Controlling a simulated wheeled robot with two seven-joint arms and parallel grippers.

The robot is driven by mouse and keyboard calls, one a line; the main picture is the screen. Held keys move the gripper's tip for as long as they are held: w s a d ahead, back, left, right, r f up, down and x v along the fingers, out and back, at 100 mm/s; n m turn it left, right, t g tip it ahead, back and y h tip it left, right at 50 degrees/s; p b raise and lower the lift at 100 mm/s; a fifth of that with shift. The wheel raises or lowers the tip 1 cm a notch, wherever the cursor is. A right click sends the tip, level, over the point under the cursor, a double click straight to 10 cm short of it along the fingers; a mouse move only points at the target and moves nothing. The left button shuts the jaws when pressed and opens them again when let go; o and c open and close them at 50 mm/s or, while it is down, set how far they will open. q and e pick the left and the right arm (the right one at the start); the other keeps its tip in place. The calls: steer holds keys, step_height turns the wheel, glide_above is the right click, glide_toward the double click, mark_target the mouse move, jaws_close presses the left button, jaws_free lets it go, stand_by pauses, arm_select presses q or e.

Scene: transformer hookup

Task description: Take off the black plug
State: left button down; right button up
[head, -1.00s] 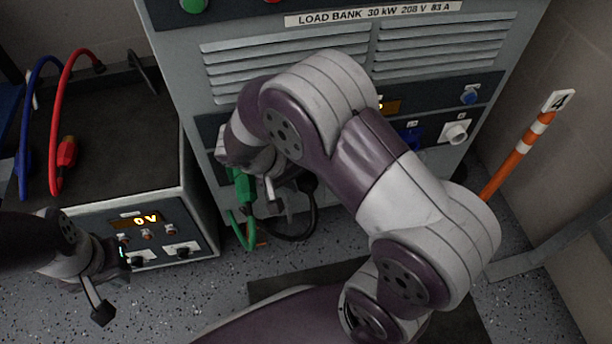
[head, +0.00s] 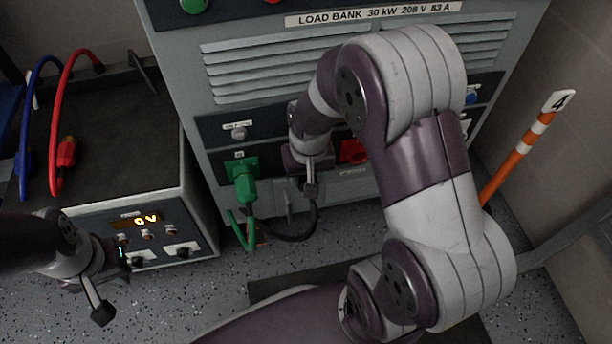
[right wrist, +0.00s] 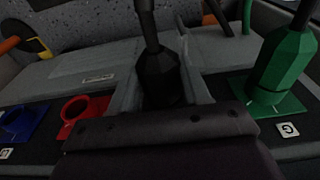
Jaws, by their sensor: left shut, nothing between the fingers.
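The black plug (right wrist: 160,75) stands between the green plug and the red socket in the right wrist view. Its cable leads off at the top. The fingers of my right gripper (right wrist: 160,85) lie on either side of it; whether they press on it is unclear. In the head view my right gripper (head: 311,187) is at the lower panel of the load bank, right of the green plug, and mostly hides the black plug. Its black cable (head: 304,228) loops below. My left gripper (head: 103,313) is shut and empty at the lower left, in front of the supply box.
The green plug (head: 244,184) sits in the panel of the load bank (head: 290,60), close left of my right gripper. A red socket (head: 353,151) is just to the right. The supply box (head: 100,120) stands left with red and blue cables.

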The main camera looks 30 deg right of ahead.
steer(key=shift+c, duration=0.8)
steer(key=shift+a+h+p, duration=0.2)
steer(key=shift+h+p, duration=0.15)
steer(key=shift+h, duration=0.05)
steer(key=shift+f+h+b, duration=0.25)
steer(key=shift+h+b, duration=0.05)
steer(key=shift+b, duration=0.05)
steer(key=g+h+b, duration=0.1)
steer(key=h+b, duration=0.1)
steer(key=b, duration=0.1)
steer(key=shift+a+h, duration=0.15)
steer(key=shift+h, duration=0.15)
steer(key=o, duration=0.3)
steer(key=shift+r, duration=0.1)
steer(key=c, duration=0.6)
